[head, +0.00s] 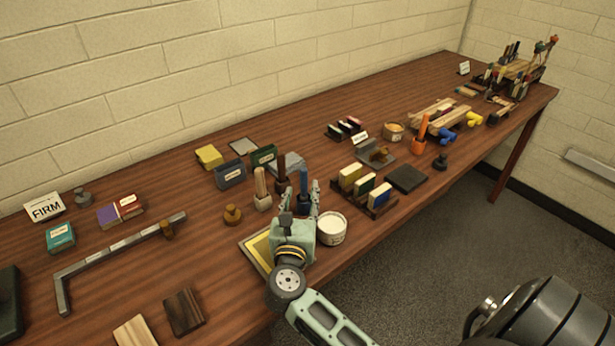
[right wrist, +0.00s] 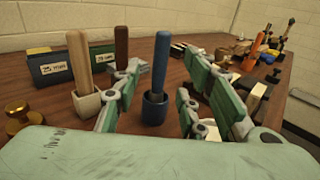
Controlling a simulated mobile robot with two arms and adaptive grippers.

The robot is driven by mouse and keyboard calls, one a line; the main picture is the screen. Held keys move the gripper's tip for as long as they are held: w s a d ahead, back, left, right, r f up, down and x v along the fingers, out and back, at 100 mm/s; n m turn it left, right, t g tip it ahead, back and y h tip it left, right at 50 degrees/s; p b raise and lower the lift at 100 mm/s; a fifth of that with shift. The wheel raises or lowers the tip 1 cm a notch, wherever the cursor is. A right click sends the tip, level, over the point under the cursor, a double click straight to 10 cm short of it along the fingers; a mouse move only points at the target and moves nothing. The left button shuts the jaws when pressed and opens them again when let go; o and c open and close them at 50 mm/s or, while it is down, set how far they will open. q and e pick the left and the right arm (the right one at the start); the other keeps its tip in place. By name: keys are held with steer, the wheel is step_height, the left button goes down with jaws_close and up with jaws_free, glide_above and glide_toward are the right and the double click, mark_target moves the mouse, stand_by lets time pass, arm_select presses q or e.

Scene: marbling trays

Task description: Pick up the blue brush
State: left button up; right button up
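The blue brush (right wrist: 161,66) stands upright, its handle rising from a small dark blue cup (right wrist: 154,109). In the head view the blue brush (head: 304,181) is partly hidden by my right gripper. My right gripper (head: 301,196) is open and empty. In the right wrist view its fingers (right wrist: 165,82) are spread, one on each side of the brush. I cannot tell whether they reach around it, and I see no contact. My left gripper is not in view.
A pale-handled brush (head: 260,183) and a brown-handled brush (head: 281,168) stand close left of the blue one. A white tub (head: 331,229) is close on the right. A yellow-centred tray (head: 254,250) lies beneath my right gripper. A rack of blocks (head: 366,205) stands further right.

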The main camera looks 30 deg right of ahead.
mark_target(303, 182)
steer(key=shift+w+d+r, duration=0.25)
steer(key=shift+w+d, duration=0.05)
steer(key=shift+r+p, duration=0.45)
steer(key=shift+r, duration=0.15)
steer(key=shift+p+x, duration=0.55)
steer(key=shift+x, duration=0.5)
steer(key=shift+w+d+f, duration=0.2)
steer(key=shift+w+d, duration=0.25)
steer(key=shift+w, duration=0.05)
steer(key=shift+w+d+f, duration=0.25)
steer(key=shift+w+d, duration=0.2)
steer(key=shift+w, duration=0.2)
steer(key=shift+d, duration=0.1)
steer(key=shift+c, duration=1.4)
steer(key=c, duration=0.6)
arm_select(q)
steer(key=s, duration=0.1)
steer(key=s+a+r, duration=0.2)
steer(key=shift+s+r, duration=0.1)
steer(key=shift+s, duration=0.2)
arm_select(e)
jaws_close()
